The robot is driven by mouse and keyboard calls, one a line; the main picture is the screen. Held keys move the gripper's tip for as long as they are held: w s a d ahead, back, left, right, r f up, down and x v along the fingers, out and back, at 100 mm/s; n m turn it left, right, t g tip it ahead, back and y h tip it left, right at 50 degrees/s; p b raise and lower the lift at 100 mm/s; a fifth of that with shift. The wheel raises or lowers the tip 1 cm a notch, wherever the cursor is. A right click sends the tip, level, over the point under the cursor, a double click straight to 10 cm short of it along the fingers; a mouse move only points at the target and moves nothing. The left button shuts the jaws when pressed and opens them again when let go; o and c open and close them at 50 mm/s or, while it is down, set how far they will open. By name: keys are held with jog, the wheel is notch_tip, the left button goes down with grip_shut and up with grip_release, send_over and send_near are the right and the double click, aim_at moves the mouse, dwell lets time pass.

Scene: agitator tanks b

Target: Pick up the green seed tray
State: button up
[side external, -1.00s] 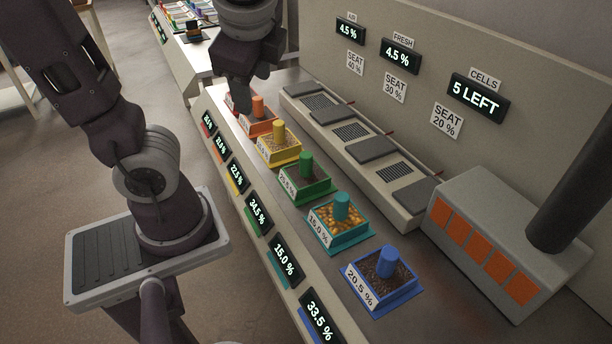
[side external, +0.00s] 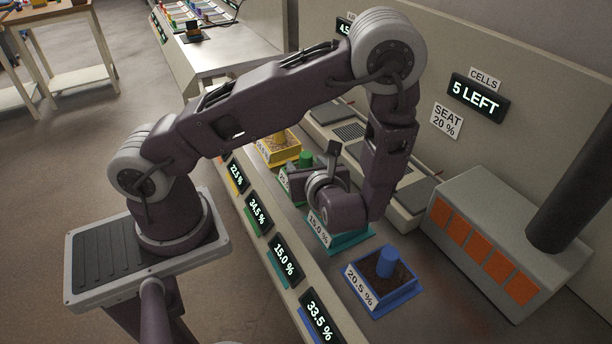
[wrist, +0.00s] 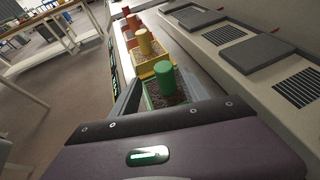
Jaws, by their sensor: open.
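The green seed tray (wrist: 165,78) has an upright green knob and brown contents. It stands in the row on the bench, just ahead of my gripper (wrist: 170,98) in the wrist view. My gripper is open, with one grey finger along the left side of the tray and one along the right. I cannot tell whether the fingers touch it. In the side view, only the knob and part of the green tray (side external: 305,158) show, and my gripper (side external: 308,180) covers much of the rest. My wrist hangs low over the teal tray (side external: 352,245).
A yellow tray (side external: 280,148) stands just beyond the green one. A blue tray (side external: 384,277) stands at the near end, with open bench around it. To the right run a raised ledge with grey pads (wrist: 256,53) and a grey box with orange panels (side external: 482,248).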

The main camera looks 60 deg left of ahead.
jog(key=x, duration=0.7)
jog(key=shift+w, duration=0.45)
grip_shut()
